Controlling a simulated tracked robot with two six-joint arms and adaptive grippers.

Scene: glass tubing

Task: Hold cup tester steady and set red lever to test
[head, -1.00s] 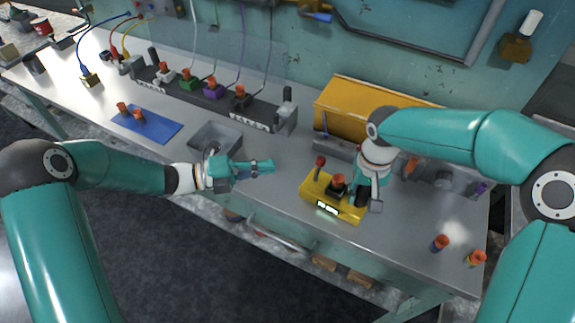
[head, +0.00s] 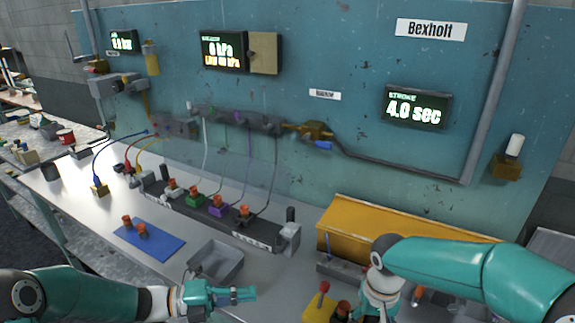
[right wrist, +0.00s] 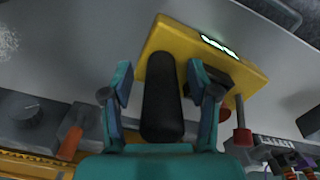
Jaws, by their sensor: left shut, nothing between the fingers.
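The yellow cup tester (head: 317,308) is at the bottom edge of the head view, mostly cut off. It fills the top middle of the right wrist view (right wrist: 180,42), with a lit display on one side. Its red-knobbed lever (head: 323,290) sticks up at its left in the head view; the knob (right wrist: 243,137) is at right in the wrist view. My right gripper (right wrist: 161,75) is open around the tester's black upright handle (right wrist: 162,100), with narrow gaps on both sides. My left gripper (head: 252,294) is shut and empty, left of the lever and apart from it.
A grey tray (head: 216,262) lies just behind my left gripper. A blue mat (head: 150,241) with orange-topped pieces is left of it. A dark rack (head: 205,210) with coloured blocks and a yellow box (head: 400,228) stand behind. A wall screen (head: 416,108) reads 4.0 sec.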

